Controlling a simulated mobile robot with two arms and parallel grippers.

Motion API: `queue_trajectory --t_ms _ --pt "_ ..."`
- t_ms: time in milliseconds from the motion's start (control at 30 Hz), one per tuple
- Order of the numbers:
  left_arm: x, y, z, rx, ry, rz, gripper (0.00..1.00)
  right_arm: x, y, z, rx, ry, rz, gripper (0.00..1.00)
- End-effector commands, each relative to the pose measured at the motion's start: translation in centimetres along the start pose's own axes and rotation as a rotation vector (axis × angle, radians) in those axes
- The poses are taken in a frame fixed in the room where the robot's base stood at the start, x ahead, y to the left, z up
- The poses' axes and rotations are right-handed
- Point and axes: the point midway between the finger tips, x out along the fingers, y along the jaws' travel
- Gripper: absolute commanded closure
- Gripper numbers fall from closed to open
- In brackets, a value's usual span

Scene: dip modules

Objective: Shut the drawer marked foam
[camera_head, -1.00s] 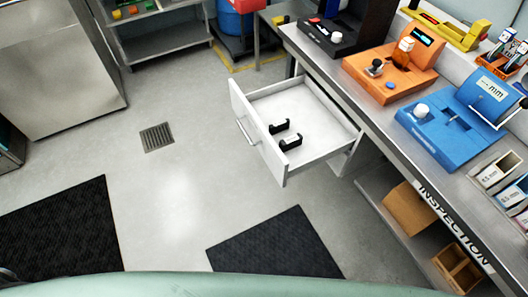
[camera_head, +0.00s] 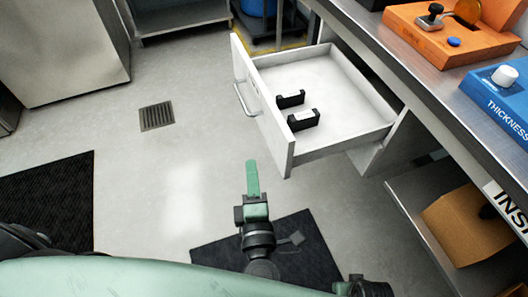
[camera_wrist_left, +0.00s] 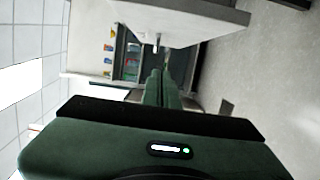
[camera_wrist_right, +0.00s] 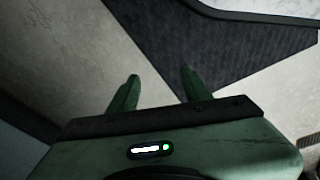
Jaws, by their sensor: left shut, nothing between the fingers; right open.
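The white drawer (camera_head: 262,100) is pulled out from under the workbench, its front panel facing left with a bar handle (camera_head: 243,98). No foam marking is readable. Two black brackets (camera_head: 303,119) lie inside it. My left gripper (camera_head: 252,165) is shut and empty, below and in front of the drawer's near front corner, apart from it in the picture. In the left wrist view its closed fingers (camera_wrist_left: 160,75) point past a pale panel at the top, likely the drawer. My right gripper (camera_wrist_right: 160,76) is open and empty over the floor.
The steel workbench (camera_head: 400,70) carries an orange device (camera_head: 440,38) and a blue thickness gauge (camera_head: 500,95). A cardboard box (camera_head: 465,230) sits on its lower shelf. Dark mats (camera_head: 45,200) lie on the floor. The floor left of the drawer is clear, with a drain grate (camera_head: 156,116).

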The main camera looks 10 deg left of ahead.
Motion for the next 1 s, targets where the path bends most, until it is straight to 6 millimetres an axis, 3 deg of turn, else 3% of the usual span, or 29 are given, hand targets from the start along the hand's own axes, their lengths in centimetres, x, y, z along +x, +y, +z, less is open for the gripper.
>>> queue_trajectory --t_ms 500,700,1000 --pt "9.9 0.2 0.3 0.003 -0.002 0.008 1.00 -1.4 0.1 -0.9 0.002 0.011 0.001 0.51" --pt "10.3 0.1 3.1 0.003 -0.002 0.004 1.00 -2.9 0.2 -1.7 0.003 0.019 0.003 0.51" --pt "10.5 0.1 4.0 0.004 -0.001 0.003 1.00 -3.4 0.2 -2.0 0.004 0.021 0.003 0.51"
